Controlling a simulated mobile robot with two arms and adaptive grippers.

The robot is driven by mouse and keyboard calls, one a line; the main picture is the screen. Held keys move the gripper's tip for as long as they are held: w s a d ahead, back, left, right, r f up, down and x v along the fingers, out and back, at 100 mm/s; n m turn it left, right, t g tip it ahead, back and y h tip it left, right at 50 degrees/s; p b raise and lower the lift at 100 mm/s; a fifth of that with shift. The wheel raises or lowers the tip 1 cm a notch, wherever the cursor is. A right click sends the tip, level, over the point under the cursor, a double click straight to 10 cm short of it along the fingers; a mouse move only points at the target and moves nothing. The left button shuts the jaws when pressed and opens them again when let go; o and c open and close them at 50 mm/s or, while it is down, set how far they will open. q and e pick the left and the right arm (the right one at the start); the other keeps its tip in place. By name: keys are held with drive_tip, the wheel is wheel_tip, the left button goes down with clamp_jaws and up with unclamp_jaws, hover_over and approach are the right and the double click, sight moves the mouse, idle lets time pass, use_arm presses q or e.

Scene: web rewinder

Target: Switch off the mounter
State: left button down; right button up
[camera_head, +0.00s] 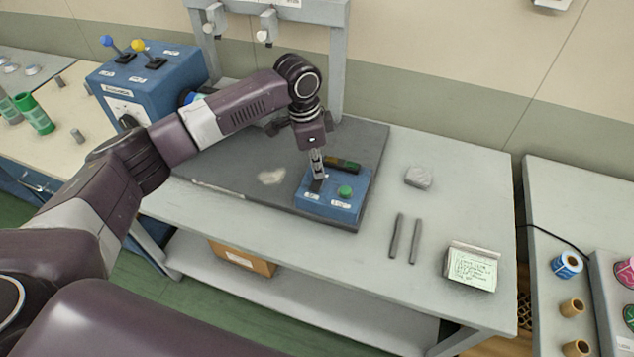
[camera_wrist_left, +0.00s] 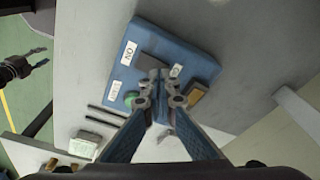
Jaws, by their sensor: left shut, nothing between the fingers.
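The blue control box (camera_head: 318,205) sits on the dark mat of the bench. It carries a green button (camera_head: 344,191), a dark switch (camera_head: 316,186), white labels and a dark strip (camera_head: 342,164) at its far edge. My left gripper (camera_head: 317,174) is shut and empty, pointing down at the switch. In the left wrist view its fingertips (camera_wrist_left: 160,76) meet over the blue box (camera_wrist_left: 205,66), beside the "ON" label (camera_wrist_left: 129,52). Contact with the switch cannot be told. A small dark gripper, apparently my right one (camera_wrist_left: 30,65), shows at the left; its jaw state is unclear.
A grey frame (camera_head: 338,60) stands behind the box. A grey block (camera_head: 418,177), two grey rods (camera_head: 404,238) and a note card stand (camera_head: 472,268) lie to the right. A blue lever box (camera_head: 150,85) stands at the left. The bench between these things is clear.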

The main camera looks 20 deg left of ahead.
use_arm(q)
drive_tip(key=shift+f, duration=0.7)
idle(0.3)
wheel_tip(320, 180, up, 7)
drive_tip(key=p, duration=0.8)
idle(0.5)
